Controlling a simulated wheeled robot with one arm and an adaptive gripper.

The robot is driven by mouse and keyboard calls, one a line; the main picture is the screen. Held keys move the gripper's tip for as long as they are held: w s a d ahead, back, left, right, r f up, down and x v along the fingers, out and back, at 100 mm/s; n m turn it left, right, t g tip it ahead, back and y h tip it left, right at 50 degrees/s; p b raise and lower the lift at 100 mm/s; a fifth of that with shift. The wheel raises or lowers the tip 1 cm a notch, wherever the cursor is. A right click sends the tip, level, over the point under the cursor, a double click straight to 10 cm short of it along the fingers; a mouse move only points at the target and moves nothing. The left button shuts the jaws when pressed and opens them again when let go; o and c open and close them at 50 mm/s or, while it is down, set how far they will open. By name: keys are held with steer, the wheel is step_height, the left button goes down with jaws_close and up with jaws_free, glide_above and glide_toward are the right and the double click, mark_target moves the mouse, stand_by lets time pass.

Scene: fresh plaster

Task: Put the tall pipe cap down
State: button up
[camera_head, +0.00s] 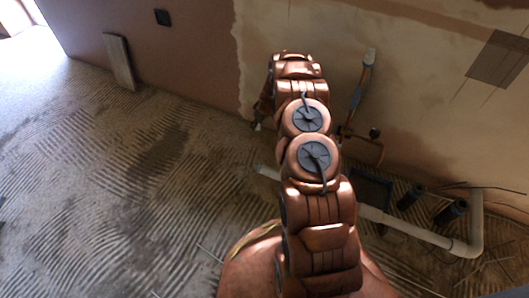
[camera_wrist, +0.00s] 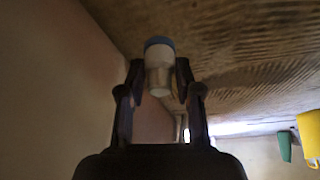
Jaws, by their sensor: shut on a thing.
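The tall pipe cap (camera_wrist: 159,80) is a short pale cylinder with a blue end, seen in the wrist view between my two fingers. My gripper (camera_wrist: 159,76) is shut on its sides. In the head view my gripper (camera_head: 258,118) is partly hidden behind my arm, low near the foot of the plastered wall. A small pale bit at its tip is too small to make out clearly. I cannot tell whether the cap touches any surface.
A pale pipe (camera_head: 430,236) runs along the floor at right, near dark cylinders (camera_head: 451,211) and a dark tray (camera_head: 372,188). A copper pipe (camera_head: 365,150) is at the wall. A board (camera_head: 118,62) leans back left. A yellow bucket (camera_wrist: 309,132) shows in the wrist view. The ridged left floor is mostly clear.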

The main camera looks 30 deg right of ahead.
steer(key=shift+s+d+f+b, duration=0.4)
steer(key=shift+f+b, duration=0.3)
steer(key=shift+f, duration=1.75)
steer(key=shift+s+d+f+b, duration=0.25)
steer(key=shift+d+f+b, duration=0.4)
steer(key=shift+f, duration=1.75)
steer(key=shift+s+d+f+b, duration=0.35)
steer(key=shift+f+b, duration=0.4)
steer(key=shift+f, duration=1.7)
steer(key=shift+f, duration=0.15)
steer(key=o, duration=0.9)
steer(key=shift+o, duration=0.2)
